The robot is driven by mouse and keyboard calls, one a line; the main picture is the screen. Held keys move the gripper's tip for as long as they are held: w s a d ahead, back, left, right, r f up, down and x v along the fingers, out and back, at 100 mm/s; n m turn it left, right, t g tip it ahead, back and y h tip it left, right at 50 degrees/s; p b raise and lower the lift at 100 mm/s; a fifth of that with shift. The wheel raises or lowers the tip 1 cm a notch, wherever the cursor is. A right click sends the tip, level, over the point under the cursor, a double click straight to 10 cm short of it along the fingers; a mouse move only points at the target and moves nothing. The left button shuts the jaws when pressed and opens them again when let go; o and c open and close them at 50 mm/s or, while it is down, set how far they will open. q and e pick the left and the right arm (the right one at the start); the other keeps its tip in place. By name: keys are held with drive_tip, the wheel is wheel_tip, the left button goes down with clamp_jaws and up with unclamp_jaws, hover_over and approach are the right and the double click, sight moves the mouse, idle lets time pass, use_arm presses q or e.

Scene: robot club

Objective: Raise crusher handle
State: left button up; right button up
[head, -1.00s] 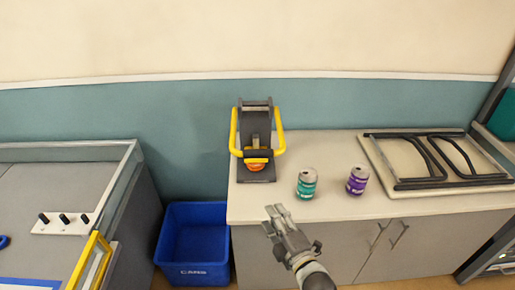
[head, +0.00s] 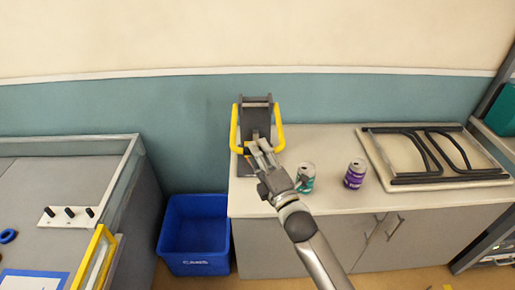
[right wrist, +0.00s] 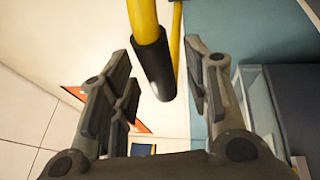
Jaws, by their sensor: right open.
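The can crusher (head: 256,118) stands at the left end of the counter, dark grey with a yellow U-shaped handle (head: 280,136) hanging down at its front. My right gripper (head: 260,148) is at the front of the crusher, over the low end of the handle, and hides most of its black grip. In the right wrist view the black grip (right wrist: 153,68) lies between the two spread fingers of my open right gripper (right wrist: 159,58). A gap shows on both sides of the grip. My left gripper is not in view.
A teal can (head: 306,172) and a purple can (head: 355,174) stand on the counter (head: 330,203), right of the crusher. A folded table (head: 432,154) lies further right. A blue bin (head: 195,235) is on the floor to the left, beside a grey-topped table (head: 70,180).

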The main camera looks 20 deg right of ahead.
drive_tip(key=shift+x, duration=0.75)
drive_tip(key=shift+c, duration=0.4)
clamp_jaws()
